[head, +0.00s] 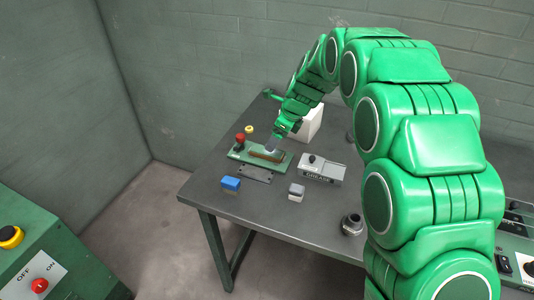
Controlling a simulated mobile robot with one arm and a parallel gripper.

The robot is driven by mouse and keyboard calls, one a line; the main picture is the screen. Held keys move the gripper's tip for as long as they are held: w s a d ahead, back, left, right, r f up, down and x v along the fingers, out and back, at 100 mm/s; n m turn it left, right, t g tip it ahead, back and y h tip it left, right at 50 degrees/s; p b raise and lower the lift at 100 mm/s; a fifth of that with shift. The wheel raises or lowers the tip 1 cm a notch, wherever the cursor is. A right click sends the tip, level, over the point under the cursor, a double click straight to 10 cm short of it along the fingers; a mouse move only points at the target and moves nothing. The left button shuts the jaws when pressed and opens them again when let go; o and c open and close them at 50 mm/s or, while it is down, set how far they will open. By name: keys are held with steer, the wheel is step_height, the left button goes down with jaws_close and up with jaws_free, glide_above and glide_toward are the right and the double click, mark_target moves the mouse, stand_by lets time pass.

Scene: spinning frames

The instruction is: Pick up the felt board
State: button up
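A long brown piece (267,153) lies on a green base (285,164) on the dark table; it may be the felt board, but it is too small to be sure. A flat dark plate (255,174) with holes lies just in front of the green base. My green arm reaches over from the right, and my gripper (271,147) points down at the brown piece. The fingertips are tiny here, so I cannot tell whether they touch it or are open or shut.
On the table (215,193) are a blue block (231,183), a grey block (296,192), a grey box marked GREASE (322,169), a metal nut-like part (352,225) and a white box (307,124). Red (240,138) and yellow (249,129) knobs stand by the base. The front left tabletop is clear.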

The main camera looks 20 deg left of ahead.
mark_target(267, 153)
steer(key=shift+a+x, duration=0.15)
steer(key=shift+x, duration=1.65)
steer(key=shift+a+x, duration=0.2)
steer(key=shift+x, duration=1.6)
steer(key=shift+w+r, duration=0.1)
steer(key=shift+w, duration=0.1)
steer(key=shift+c, duration=0.4)
steer(key=c, duration=1.1)
steer(key=shift+r, duration=0.1)
